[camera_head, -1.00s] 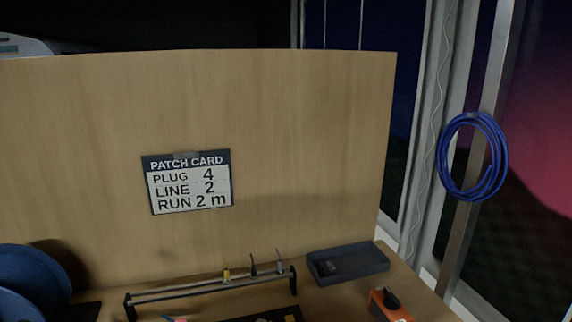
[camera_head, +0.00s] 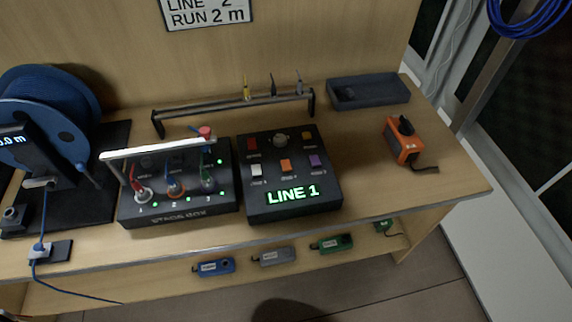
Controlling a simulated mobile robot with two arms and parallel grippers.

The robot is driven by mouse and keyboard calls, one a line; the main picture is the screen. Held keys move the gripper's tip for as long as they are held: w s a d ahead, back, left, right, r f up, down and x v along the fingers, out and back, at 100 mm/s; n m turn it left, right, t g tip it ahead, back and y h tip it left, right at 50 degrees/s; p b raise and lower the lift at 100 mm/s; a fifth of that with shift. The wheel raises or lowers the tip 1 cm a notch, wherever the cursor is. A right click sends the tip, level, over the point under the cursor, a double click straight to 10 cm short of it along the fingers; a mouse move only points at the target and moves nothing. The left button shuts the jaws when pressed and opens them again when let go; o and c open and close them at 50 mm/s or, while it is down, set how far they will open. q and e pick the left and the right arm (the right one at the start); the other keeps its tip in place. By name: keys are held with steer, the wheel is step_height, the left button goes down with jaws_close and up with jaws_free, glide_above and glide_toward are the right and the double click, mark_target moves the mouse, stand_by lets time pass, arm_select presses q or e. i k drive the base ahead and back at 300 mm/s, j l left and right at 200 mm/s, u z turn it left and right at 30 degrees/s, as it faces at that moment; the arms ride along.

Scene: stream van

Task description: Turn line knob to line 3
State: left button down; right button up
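The line knob (camera_head: 280,140) is a small pale round knob at the top middle of a black control box (camera_head: 252,202). The box's green display (camera_head: 292,194) reads LINE 1. Coloured buttons sit around the knob: red, yellow, white, orange and purple. The patch card (camera_head: 207,12) on the back panel is cut off at the top; its lower lines show a 2 after LINE and RUN 2 m. Neither of my grippers shows in the head view.
The black stage box (camera_head: 180,216), with a white bar and plugged cables, stands left of the control box. A blue cable reel (camera_head: 48,110) is at far left. A low rack (camera_head: 215,108) stands behind. A grey tray (camera_head: 368,92) and an orange device (camera_head: 402,140) lie right, with bare wood nearby.

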mark_target(280, 139)
steer(key=j+z, duration=0.1)
steer(key=j, duration=0.55)
steer(key=k+j+z, duration=0.1)
steer(key=j, duration=0.55)
steer(key=k, duration=0.05)
